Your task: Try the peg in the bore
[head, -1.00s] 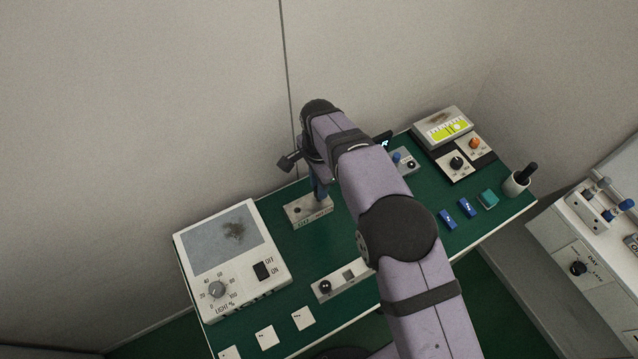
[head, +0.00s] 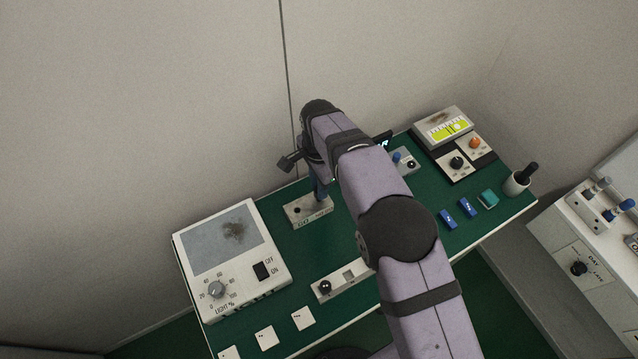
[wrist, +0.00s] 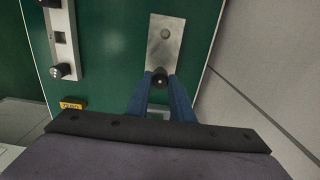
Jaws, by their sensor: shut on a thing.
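My gripper (wrist: 160,84) has blue fingers shut on a dark, round-ended peg (wrist: 159,77) in the wrist view. A pale metal block (wrist: 177,48) lies just beyond the fingertips, with one round bore (wrist: 165,34) open and empty toward its far end. The peg is over the near end of the block; I cannot tell whether it sits in a hole there or above it. In the head view the block (head: 309,219) stands on the green bench, and my gripper (head: 320,197) points down at its right part. The peg's lower end is hidden.
A light box (head: 243,272) with a stained screen stands to the left. A bar with a black knob (head: 325,287) and white tiles (head: 303,318) lie nearer the front. The wall is close behind.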

